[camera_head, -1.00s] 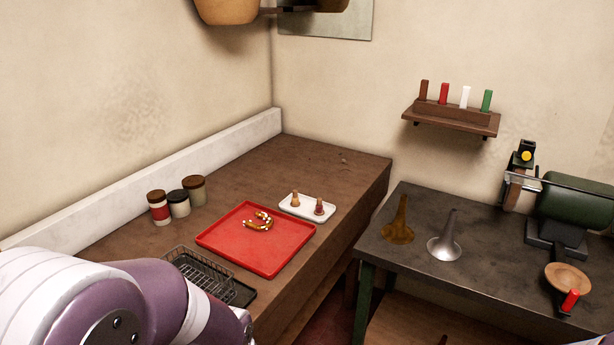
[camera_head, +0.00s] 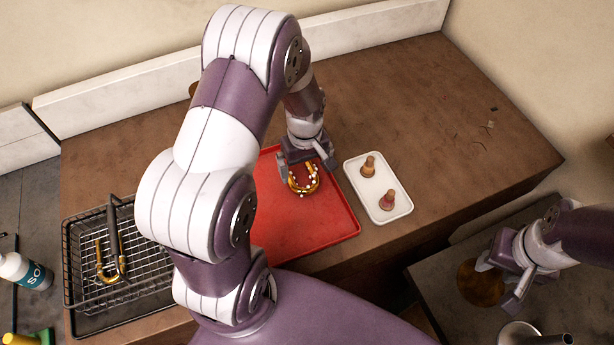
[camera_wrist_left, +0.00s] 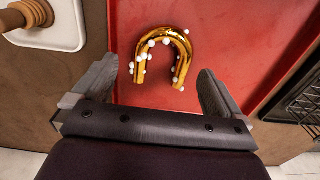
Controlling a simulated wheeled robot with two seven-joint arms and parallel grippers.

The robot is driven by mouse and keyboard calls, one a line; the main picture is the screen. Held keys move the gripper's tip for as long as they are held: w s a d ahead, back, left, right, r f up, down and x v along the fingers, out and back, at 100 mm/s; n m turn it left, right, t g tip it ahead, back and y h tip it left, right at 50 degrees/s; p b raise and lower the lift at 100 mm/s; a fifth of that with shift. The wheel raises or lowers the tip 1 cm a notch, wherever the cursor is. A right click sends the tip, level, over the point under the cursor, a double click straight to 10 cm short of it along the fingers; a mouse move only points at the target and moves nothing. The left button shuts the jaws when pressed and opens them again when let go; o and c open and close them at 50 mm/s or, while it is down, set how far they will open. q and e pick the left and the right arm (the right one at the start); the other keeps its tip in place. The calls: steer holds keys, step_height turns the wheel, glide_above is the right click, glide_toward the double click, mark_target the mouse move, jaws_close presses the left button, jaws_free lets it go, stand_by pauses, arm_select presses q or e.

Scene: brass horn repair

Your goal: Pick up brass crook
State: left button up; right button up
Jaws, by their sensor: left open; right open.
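A U-shaped brass crook (camera_head: 303,188) with white beads on it lies on the red tray (camera_head: 335,225). In the left wrist view the beaded crook (camera_wrist_left: 162,45) lies just ahead of the fingers, its curve pointing away. My left gripper (camera_head: 307,163) is open over the tray, close to this crook; it also shows in the left wrist view (camera_wrist_left: 158,82), with nothing between its fingers. A second U-shaped brass crook (camera_head: 107,268), without beads, sits in the wire basket (camera_head: 72,245) at the left. My right gripper (camera_head: 500,280) is open by the brown bell (camera_head: 480,283) on the dark bench.
A white dish (camera_head: 373,192) with two small turned pegs stands right of the red tray. A white bottle (camera_head: 25,270) is at the far left. A silver bell (camera_head: 517,333) stands near my right gripper. The brown bench top (camera_head: 430,110) behind the dish is mostly clear.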

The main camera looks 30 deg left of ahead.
mark_target(303, 183)
arm_select(q)
steer(key=f, duration=0.2)
steer(key=f+p, duration=0.1)
steer(key=shift+s+a+f, duration=0.2)
steer(key=shift+s+f, duration=0.15)
steer(key=shift+s, duration=0.05)
steer(key=shift+w+d, duration=0.1)
steer(key=shift+w, duration=0.15)
steer(key=c, duration=0.9)
steer(key=shift+s, duration=0.1)
arm_select(e)
steer(key=shift+s+a+r, duration=0.15)
steer(key=shift+s+r, duration=0.05)
steer(key=shift+r, duration=0.85)
